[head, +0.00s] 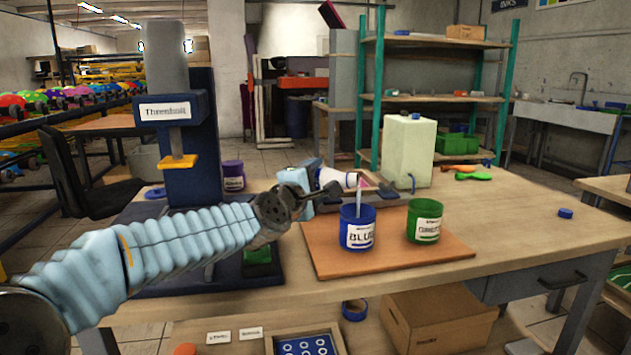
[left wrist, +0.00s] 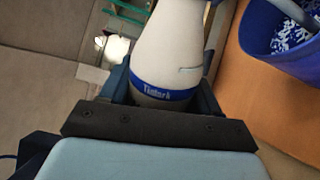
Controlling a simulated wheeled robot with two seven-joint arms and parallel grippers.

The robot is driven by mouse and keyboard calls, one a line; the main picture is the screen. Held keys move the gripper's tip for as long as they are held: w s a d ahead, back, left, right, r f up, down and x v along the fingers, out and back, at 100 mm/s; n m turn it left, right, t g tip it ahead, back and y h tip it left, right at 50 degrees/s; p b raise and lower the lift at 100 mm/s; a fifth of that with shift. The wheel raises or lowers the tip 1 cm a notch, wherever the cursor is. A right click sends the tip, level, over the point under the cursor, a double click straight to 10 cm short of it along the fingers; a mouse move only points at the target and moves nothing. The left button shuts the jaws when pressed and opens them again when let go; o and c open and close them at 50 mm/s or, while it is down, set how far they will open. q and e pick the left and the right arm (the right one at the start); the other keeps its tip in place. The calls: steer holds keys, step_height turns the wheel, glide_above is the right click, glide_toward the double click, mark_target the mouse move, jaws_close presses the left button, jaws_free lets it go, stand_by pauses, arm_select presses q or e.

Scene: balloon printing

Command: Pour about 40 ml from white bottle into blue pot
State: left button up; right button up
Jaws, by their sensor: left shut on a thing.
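My left gripper (head: 318,188) is shut on the white bottle (head: 338,177), which it holds tipped almost level. The bottle's mouth end points right, just above the rim of the blue pot (head: 357,236). A pinkish shape shows at the mouth; I cannot tell whether it is a nozzle or flowing liquid. A stick stands in the blue pot. In the left wrist view the bottle (left wrist: 168,58) with its blue label band sits between the fingers, and the blue pot (left wrist: 262,35) is at upper right with blue and white contents. My right gripper is out of view.
A green pot (head: 424,222) stands right of the blue pot on the same orange-brown board (head: 400,255). A pale canister (head: 408,150) stands behind. A dark blue press (head: 180,150) is at left. The right of the table is mostly clear, with a blue cap (head: 565,213).

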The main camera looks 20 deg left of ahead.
mark_target(329, 171)
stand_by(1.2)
arm_select(q)
steer(key=shift+r+b, duration=0.1)
steer(key=shift+b, duration=0.2)
steer(key=shift+d+r+n, duration=0.1)
steer(key=shift+r+n, duration=0.25)
steer(key=shift+n, duration=0.65)
steer(key=n, duration=0.1)
steer(key=d+r+n, duration=0.1)
steer(key=n, duration=0.1)
steer(key=shift+n, duration=0.3)
steer(key=d+n, duration=0.1)
steer(key=n, duration=0.2)
steer(key=shift+d+r+b, duration=0.25)
steer(key=shift+d+b, duration=0.05)
steer(key=shift+d, duration=0.05)
